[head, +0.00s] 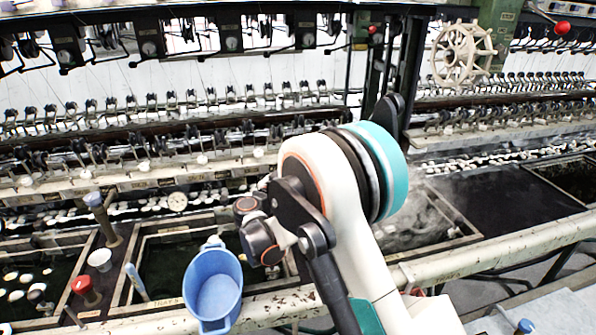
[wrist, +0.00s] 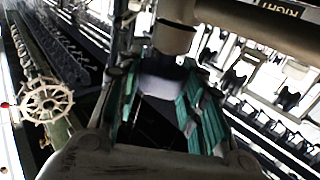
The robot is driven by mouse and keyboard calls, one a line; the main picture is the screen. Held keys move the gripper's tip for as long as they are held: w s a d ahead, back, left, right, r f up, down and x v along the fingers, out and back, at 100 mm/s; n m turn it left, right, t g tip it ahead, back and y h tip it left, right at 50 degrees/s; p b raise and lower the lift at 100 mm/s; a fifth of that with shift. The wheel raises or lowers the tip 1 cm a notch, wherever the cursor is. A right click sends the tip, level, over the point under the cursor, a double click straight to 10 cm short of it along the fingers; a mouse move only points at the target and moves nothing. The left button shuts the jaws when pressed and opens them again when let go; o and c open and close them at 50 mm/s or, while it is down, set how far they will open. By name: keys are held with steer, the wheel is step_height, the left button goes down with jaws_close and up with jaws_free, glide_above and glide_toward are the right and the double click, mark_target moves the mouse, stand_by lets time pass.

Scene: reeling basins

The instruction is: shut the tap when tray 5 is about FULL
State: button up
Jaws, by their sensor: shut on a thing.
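The front rim label (head: 168,302) seems to read TRAY 5; the framed basin (head: 160,268) behind it holds dark water whose level I cannot make out. In the wrist view the teal-padded fingers of my gripper (wrist: 163,88) are shut on a pale grey piece, probably the tap handle (wrist: 165,78). It sits just below a beige cylindrical fitting (wrist: 175,38). In the head view my arm hides the fingertips and the held piece.
A blue jug (head: 213,290) stands at the front rim. Steam rises from a basin (head: 430,225) right of my arm. Reeling machinery with a spoked wheel (head: 461,55) fills the back.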

steer(key=shift+h, duration=0.3)
steer(key=o, duration=1.1)
steer(key=v, duration=1.2)
steer(key=shift+r, duration=0.1)
